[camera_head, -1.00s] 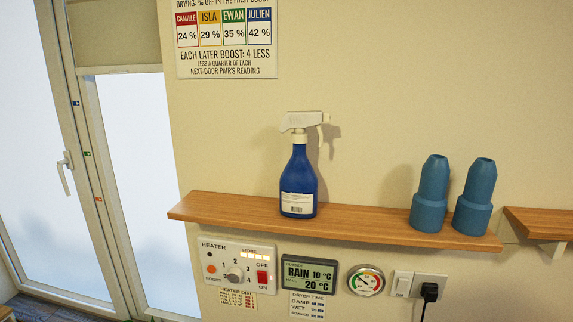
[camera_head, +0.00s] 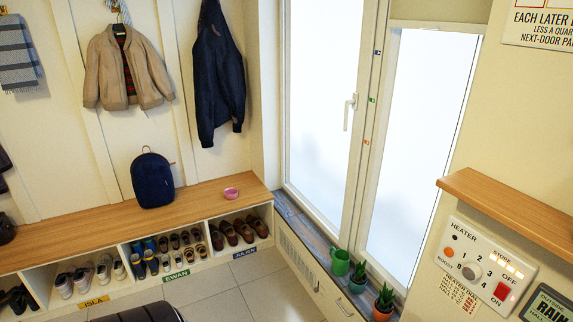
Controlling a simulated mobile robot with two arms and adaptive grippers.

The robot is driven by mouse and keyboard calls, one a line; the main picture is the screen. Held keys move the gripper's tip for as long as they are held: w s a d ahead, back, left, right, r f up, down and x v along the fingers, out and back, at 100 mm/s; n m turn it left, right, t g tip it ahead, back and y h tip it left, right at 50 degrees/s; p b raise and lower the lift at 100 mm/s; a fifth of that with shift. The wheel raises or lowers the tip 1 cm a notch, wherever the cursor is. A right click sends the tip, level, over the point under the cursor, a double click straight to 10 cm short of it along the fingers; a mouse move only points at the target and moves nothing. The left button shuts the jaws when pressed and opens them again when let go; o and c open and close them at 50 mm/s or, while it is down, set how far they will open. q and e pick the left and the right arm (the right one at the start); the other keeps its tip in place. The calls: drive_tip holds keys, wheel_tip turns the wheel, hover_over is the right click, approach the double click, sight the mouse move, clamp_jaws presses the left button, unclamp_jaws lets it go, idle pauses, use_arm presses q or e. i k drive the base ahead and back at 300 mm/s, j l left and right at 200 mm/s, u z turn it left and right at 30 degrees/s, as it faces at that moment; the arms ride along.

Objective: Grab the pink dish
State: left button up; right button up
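The pink dish (camera_head: 231,193) is a small round bowl. It sits on the wooden bench top (camera_head: 100,232) near the bench's right end, to the right of a dark blue backpack (camera_head: 153,180). Nothing covers the dish in the head view. Neither of my grippers shows in the head view.
Cubbies under the bench hold several pairs of shoes (camera_head: 231,233). A green watering can (camera_head: 340,263) and potted plants (camera_head: 383,301) stand on the low sill by the window. A wooden shelf (camera_head: 510,205) and heater panel (camera_head: 487,268) are at right. Tiled floor (camera_head: 250,285) lies clear before the bench.

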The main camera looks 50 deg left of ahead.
sight(230, 193)
drive_tip(key=j+u, duration=0.15)
drive_tip(key=u, duration=0.3)
drive_tip(key=j+u, duration=0.1)
drive_tip(key=u, duration=0.35)
drive_tip(key=i+j+u, duration=0.2)
drive_tip(key=j, duration=0.3)
drive_tip(key=i+j+u, duration=0.15)
drive_tip(key=j, duration=0.3)
drive_tip(key=i+j+u, duration=0.2)
drive_tip(key=j, duration=0.25)
drive_tip(key=i+j+u, duration=0.2)
drive_tip(key=j, duration=0.2)
drive_tip(key=i+j, duration=0.25)
drive_tip(key=i, duration=0.15)
